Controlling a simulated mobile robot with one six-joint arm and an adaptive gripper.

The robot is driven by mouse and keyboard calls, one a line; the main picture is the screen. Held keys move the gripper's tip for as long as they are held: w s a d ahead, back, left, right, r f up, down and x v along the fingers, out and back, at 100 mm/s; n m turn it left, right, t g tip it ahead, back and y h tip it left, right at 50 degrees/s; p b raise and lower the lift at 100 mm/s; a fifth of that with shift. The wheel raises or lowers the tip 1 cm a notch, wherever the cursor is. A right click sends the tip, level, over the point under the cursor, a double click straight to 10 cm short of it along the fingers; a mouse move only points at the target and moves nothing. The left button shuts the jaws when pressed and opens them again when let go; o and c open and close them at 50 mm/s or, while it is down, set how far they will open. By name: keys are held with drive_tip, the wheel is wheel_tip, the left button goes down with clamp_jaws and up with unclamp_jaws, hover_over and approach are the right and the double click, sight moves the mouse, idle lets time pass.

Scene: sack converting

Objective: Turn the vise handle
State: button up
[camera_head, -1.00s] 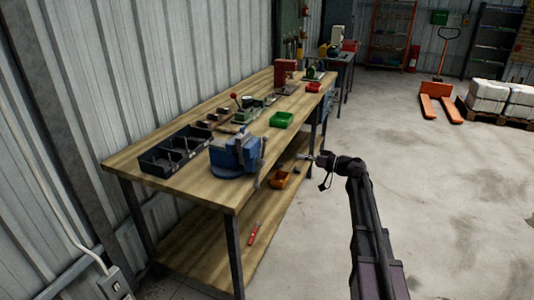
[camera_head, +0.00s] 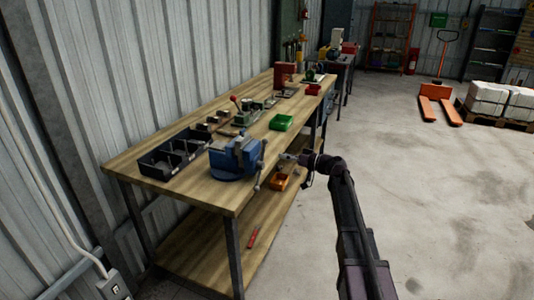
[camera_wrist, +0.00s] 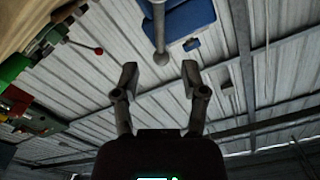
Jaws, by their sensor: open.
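The blue vise (camera_head: 236,158) is mounted at the front edge of the wooden bench. Its grey handle (camera_head: 260,172) hangs at the vise's right side, past the bench edge. My gripper (camera_head: 284,157) is to the right of the handle, apart from it, beside the bench edge. In the wrist view my gripper (camera_wrist: 158,82) is open and empty. The handle (camera_wrist: 160,35) there is a grey bar with a ball end, ahead of the gap between the fingers. Part of the vise's blue body (camera_wrist: 190,15) shows behind it.
The wooden bench (camera_head: 190,191) holds a black divided tray (camera_head: 172,158), a green bin (camera_head: 282,122) and a red-knobbed tool (camera_head: 240,108). An orange bin (camera_head: 279,181) and a red tool (camera_head: 253,237) are on the lower shelf.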

sight(265, 152)
drive_tip(key=x, duration=0.7)
drive_tip(key=shift+w+a, duration=0.1)
drive_tip(key=shift+a, duration=0.1)
clamp_jaws()
